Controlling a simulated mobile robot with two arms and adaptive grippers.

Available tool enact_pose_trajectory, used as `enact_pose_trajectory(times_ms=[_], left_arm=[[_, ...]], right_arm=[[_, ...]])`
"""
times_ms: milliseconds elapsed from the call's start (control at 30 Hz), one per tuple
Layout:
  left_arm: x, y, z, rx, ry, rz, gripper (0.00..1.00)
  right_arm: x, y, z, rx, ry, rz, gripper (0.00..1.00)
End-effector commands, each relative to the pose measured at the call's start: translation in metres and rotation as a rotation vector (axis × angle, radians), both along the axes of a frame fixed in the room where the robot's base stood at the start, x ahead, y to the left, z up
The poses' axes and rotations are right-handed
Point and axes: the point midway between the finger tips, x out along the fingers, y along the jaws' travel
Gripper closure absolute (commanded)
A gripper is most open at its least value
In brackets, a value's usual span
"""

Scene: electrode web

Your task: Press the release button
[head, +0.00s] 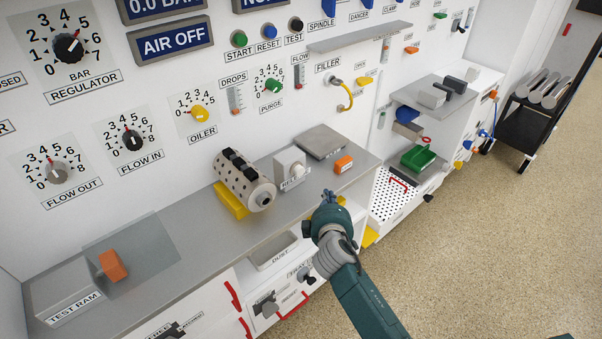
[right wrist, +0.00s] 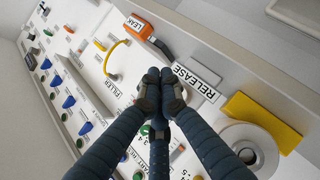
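The release button is a pale round knob (head: 298,169) on a small white box labelled as release, on the grey shelf in the head view. In the right wrist view the white RELEASE label (right wrist: 197,80) shows just right of my fingertips; I cannot make out the button there. My right gripper (head: 328,197) is in front of the shelf edge, right of and nearer than the button box, apparently apart from it. In the right wrist view its fingers (right wrist: 160,88) are together, with nothing seen between them. My left gripper is not in view.
A perforated cylinder (head: 243,183) on a yellow cradle lies left of the button box. An orange LEAK box (head: 343,164) and a grey plate (head: 320,142) lie to its right and behind. Bare shelf (head: 190,232) extends left. Floor (head: 480,240) is open at right.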

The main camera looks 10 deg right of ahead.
Motion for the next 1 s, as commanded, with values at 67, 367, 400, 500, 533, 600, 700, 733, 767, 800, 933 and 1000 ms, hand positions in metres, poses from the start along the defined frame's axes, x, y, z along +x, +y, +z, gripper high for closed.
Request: enact_pose_trajectory(times_ms=[67, 367, 400, 500, 533, 600, 700, 733, 767, 800, 933, 1000], left_arm=[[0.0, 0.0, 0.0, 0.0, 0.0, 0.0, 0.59], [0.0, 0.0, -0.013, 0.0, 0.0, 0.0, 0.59], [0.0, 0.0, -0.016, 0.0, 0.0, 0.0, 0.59], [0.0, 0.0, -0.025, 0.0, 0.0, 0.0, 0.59], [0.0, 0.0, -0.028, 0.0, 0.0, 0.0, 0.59], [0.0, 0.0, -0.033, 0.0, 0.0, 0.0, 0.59], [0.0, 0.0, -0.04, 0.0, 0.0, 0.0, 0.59], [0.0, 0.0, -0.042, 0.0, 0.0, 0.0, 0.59], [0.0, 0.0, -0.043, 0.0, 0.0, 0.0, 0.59], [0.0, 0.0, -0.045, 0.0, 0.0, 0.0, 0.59], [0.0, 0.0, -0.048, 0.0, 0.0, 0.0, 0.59], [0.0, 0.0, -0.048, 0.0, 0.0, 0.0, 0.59]], right_arm=[[0.0, 0.0, 0.0, 0.001, 0.001, 0.0, 1.0], [0.018, 0.009, -0.003, 0.004, -0.003, 0.0, 1.0], [0.023, 0.012, -0.004, 0.003, -0.002, 0.001, 1.0], [0.037, 0.018, -0.005, 0.004, -0.002, 0.0, 1.0], [0.04, 0.021, -0.005, 0.004, -0.002, 0.0, 1.0], [0.049, 0.025, -0.004, 0.002, -0.001, 0.001, 1.0], [0.06, 0.03, -0.004, 0.002, 0.0, 0.0, 1.0], [0.063, 0.032, -0.004, 0.002, 0.0, 0.001, 1.0], [0.066, 0.033, -0.003, 0.002, 0.0, 0.001, 1.0], [0.069, 0.035, -0.003, 0.002, 0.0, 0.001, 1.0], [0.076, 0.038, -0.002, 0.002, 0.0, 0.001, 1.0], [0.078, 0.039, -0.002, 0.002, 0.001, 0.0, 1.0]])
